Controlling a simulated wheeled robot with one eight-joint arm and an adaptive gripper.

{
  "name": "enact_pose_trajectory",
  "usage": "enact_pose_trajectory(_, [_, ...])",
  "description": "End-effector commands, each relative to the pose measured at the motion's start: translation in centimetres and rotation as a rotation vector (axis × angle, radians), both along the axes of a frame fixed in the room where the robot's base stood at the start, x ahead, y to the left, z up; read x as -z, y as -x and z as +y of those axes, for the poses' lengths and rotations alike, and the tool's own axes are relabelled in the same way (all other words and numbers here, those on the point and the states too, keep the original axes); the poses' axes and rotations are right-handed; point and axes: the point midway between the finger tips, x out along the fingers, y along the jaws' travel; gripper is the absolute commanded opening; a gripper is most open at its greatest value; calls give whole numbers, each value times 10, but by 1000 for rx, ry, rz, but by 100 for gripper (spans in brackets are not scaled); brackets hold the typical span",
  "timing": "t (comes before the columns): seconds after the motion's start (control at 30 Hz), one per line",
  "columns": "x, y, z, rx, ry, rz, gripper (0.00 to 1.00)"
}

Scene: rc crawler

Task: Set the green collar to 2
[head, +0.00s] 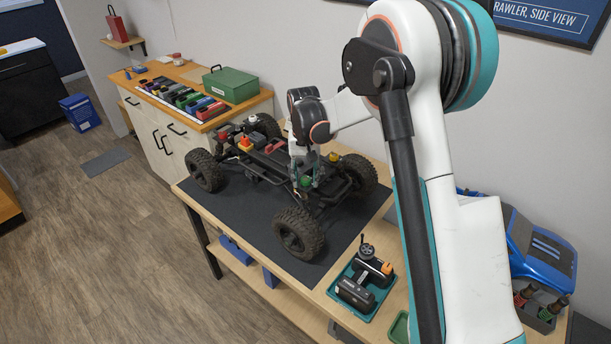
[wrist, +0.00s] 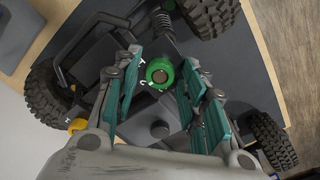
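The green collar (wrist: 160,72) is a round ring around a brownish centre on the crawler, seen from above in the wrist view. It also shows in the head view (head: 306,182), close under my gripper (head: 303,168). In the wrist view my gripper (wrist: 160,66) has its teal-padded fingers apart, one on each side of the collar. Narrow gaps seem to show between collar and fingers; contact is hard to tell. Small white marks sit left of the collar, one perhaps a 2. Which mark the collar is set to cannot be told.
The crawler (head: 268,150) stands on a dark mat (head: 235,205) on a wooden table, its large tyres (head: 299,233) around my gripper. A teal tray (head: 345,300) with a black controller is at the front. A blue body shell (head: 540,250) lies at the right. A yellow part (wrist: 77,125) is near the left finger.

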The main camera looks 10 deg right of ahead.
Motion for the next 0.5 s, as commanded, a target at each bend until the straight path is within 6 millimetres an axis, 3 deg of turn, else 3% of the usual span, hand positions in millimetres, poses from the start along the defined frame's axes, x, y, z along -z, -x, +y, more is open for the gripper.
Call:
enact_pose_trajectory(0.33, [-2,0,0,0,0,0,45])
enact_pose_trajectory(0.5, [-19,0,0,0,0,0,45])
